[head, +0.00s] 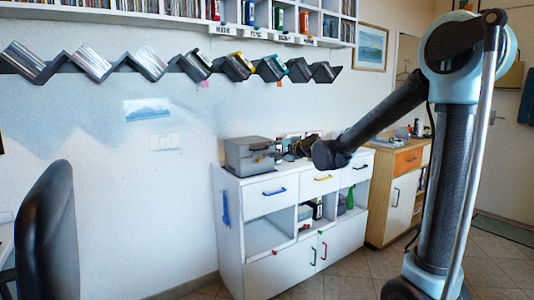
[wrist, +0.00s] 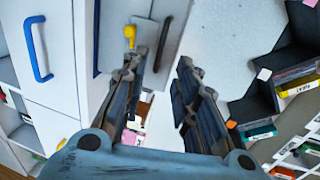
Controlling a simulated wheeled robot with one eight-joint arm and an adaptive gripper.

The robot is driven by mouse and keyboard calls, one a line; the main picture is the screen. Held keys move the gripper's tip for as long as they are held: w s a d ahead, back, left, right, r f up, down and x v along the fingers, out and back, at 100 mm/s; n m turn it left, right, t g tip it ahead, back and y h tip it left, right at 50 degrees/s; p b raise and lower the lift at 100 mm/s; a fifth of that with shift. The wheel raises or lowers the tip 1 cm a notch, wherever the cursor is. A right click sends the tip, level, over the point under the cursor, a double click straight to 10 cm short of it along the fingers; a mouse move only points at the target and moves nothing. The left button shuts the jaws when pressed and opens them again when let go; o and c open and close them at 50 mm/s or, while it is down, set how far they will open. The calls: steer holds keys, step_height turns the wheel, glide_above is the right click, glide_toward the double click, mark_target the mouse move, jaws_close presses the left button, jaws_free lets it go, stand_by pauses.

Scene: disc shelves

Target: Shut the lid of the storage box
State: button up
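The grey storage box (head: 250,158) stands on the left end of the white cabinet's top. Its flat lid (head: 247,141) looks level and down, but I cannot tell whether a small gap is left. A dark bar handle (head: 262,157) shows on its front. The grey box also shows at the top of the wrist view (wrist: 118,28), with the dark handle and a yellow knob (wrist: 130,33). My gripper (head: 284,148) is just right of the box; in the wrist view its two fingers (wrist: 163,58) are apart with nothing between them.
The white cabinet (head: 232,205) has drawers with coloured handles and open shelves. Small items stand on its top behind my gripper. A zigzag wall shelf (head: 120,62) hangs above. A wooden cabinet (head: 408,160) is at right, and a dark chair (head: 50,230) at left.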

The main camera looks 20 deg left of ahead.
mark_target(251, 149)
steer(key=x, duration=0.9)
steer(key=shift+w+a, duration=0.15)
steer(key=shift+w, duration=0.1)
steer(key=shift+f, duration=0.1)
